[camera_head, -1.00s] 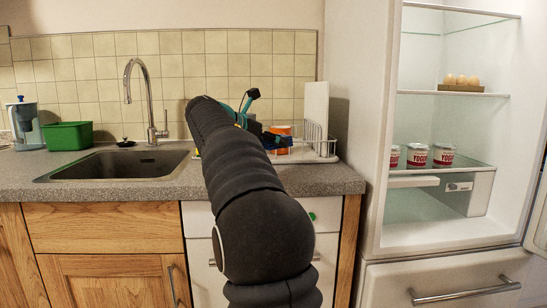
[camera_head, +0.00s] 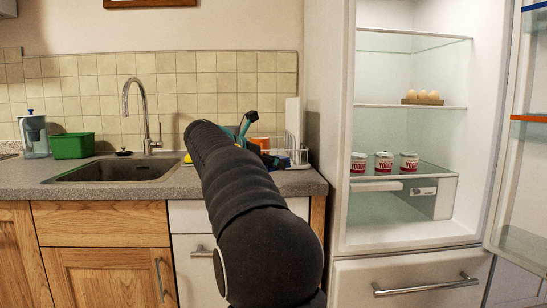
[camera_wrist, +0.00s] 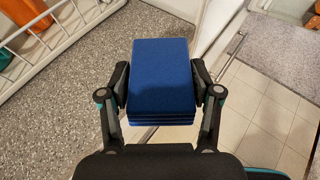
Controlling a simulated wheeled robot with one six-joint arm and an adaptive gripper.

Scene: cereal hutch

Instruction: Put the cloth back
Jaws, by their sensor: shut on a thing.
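A blue folded cloth (camera_wrist: 162,70), with layered edges on its near side, is between the two fingers of my gripper (camera_wrist: 160,88) in the wrist view. My gripper is shut on it from both sides. Below the cloth in that view are the edge of the speckled counter and the tiled floor. In the head view my own arm covers most of the gripper, and I cannot make out the cloth there.
A white wire dish rack (camera_head: 301,160) with an orange item (camera_head: 261,143) stands on the counter (camera_head: 185,183). The sink (camera_head: 118,169) and a green tub (camera_head: 72,146) are left. The fridge (camera_head: 385,214) stands open at right, holding yogurt cups (camera_head: 384,162) and eggs (camera_head: 424,97).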

